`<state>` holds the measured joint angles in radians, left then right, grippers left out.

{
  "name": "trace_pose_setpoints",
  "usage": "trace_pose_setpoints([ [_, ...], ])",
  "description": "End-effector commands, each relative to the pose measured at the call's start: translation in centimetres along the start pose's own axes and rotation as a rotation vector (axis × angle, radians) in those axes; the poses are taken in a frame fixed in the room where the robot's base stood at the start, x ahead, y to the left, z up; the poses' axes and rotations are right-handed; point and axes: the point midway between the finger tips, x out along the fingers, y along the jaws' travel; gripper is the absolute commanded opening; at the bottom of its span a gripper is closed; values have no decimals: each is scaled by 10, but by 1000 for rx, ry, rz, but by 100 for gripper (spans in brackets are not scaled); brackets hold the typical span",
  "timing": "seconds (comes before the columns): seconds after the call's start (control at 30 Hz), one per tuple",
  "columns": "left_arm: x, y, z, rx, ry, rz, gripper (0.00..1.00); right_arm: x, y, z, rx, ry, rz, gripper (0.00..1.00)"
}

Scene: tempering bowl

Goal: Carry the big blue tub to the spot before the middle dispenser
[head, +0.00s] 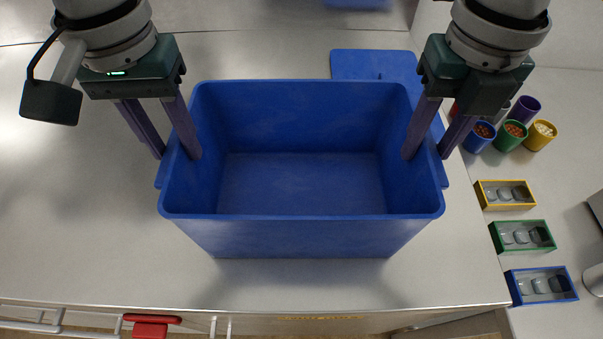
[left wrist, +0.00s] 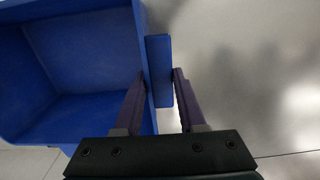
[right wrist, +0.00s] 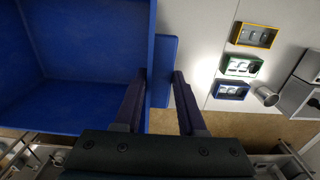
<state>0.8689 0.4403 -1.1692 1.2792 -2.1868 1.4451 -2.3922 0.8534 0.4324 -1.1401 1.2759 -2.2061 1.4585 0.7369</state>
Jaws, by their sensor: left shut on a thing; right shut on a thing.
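The big blue tub (head: 302,236) is in the middle of the head view, upright and empty. Its side wall and rim ledge also show in the left wrist view (left wrist: 80,55) and the right wrist view (right wrist: 90,45). My left gripper (head: 177,157) is shut on the tub's left side wall, one finger inside and one outside. My right gripper (head: 425,157) is shut on the right side wall in the same way. I cannot tell whether the tub touches the counter. No dispenser is clearly recognisable in view.
A flat blue panel (head: 375,64) lies behind the tub. Right of it are blue (head: 478,137), green (head: 510,135), yellow (head: 541,134) and purple (head: 525,109) cups, and yellow (head: 505,195), green (head: 522,236) and blue (head: 541,286) trays. The metal counter (head: 80,220) is clear at left.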

Motion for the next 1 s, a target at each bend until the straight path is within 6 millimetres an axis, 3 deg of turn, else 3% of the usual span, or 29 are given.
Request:
trace_pose_setpoints([
  [0.27,-12,0,0,0,1,0,0,-12,0,0,0,-1,0,0],
  [0.6,-49,0,0,0,1,0,0,-49,0,0,0,-1,-1,0],
  [1.0,-50,0,0,0,1,0,0,-50,0,0,0,-1,-1,0],
])
